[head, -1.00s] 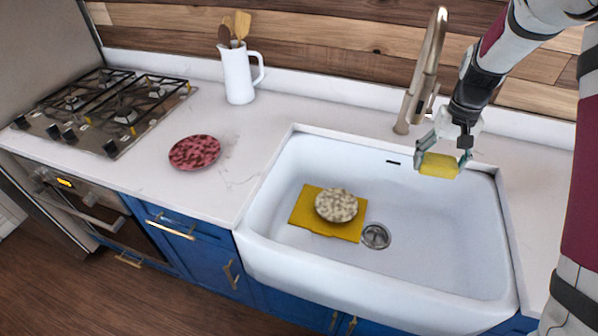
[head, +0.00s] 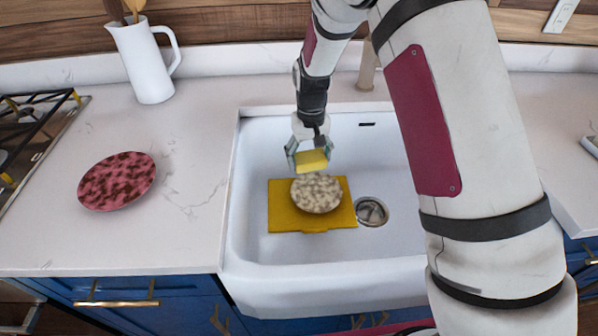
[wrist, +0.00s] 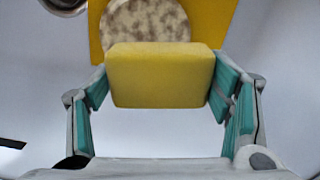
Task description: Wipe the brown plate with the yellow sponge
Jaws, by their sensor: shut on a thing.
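The yellow sponge (head: 312,161) is held between the fingers of my gripper (head: 309,158), over the sink behind the speckled plate. In the wrist view the sponge (wrist: 160,78) sits between both finger pads. A small round plate (head: 317,194), cream with grey-brown speckles, lies in the sink on a yellow board; it also shows in the wrist view (wrist: 145,20), partly hidden by the sponge. The sponge looks above the plate and apart from it. A pinkish-red plate (head: 117,181) with dark brown blotches lies on the counter to the left. No plainly brown plate shows.
The white sink (head: 250,250) holds the yellow board (head: 284,221) and has a drain (head: 371,211) on the right. A white pitcher (head: 143,65) with utensils and a stove (head: 30,130) are at left.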

